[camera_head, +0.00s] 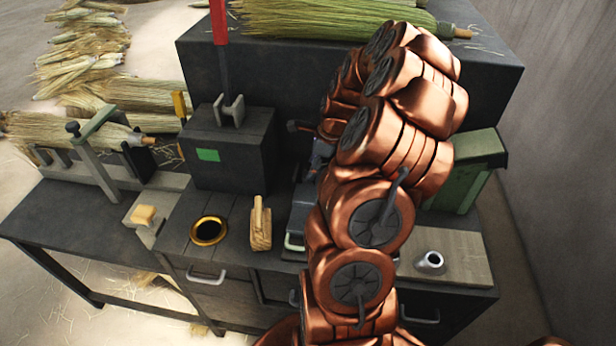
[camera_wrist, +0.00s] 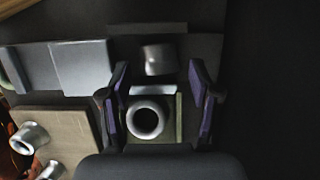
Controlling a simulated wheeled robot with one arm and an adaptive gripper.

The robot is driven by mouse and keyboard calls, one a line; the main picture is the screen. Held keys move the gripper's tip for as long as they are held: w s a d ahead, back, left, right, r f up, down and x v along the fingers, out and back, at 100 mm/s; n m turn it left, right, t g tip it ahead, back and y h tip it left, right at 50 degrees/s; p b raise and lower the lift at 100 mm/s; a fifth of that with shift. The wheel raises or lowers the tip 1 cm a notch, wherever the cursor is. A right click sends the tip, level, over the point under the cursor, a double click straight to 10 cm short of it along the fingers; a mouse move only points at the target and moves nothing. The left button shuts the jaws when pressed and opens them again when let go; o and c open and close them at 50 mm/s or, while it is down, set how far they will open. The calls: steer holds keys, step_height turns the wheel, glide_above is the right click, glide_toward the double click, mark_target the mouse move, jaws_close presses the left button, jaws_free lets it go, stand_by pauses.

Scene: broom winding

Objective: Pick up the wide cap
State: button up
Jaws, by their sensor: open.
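A silver cap (camera_wrist: 146,120) with a wide round rim and dark opening faces up in the wrist view. It lies between the two purple-padded fingers of my gripper (camera_wrist: 160,104), which is open, with gaps on both sides. A second silver cap (camera_wrist: 158,60) stands just beyond it. Two more silver pieces, one a flared cap (camera_wrist: 28,138), show on a wooden board at lower left. I cannot tell for certain which is the wide cap. In the head view my copper arm hides my gripper, and one silver cap (camera_head: 430,262) stands on the board.
The wooden board (camera_head: 465,258) covers the bench's right end. A green bin (camera_head: 462,172) stands behind it. A dark box with a green label (camera_head: 208,155), a brass ring (camera_head: 209,230) and a wooden block (camera_head: 260,228) are on the left. A wall closes off the right.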

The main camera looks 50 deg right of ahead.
steer(key=shift+p+x, duration=0.55)
steer(key=shift+x, duration=1.7)
steer(key=shift+c, duration=0.3)
steer(key=c, duration=0.5)
steer(key=shift+r, duration=0.15)
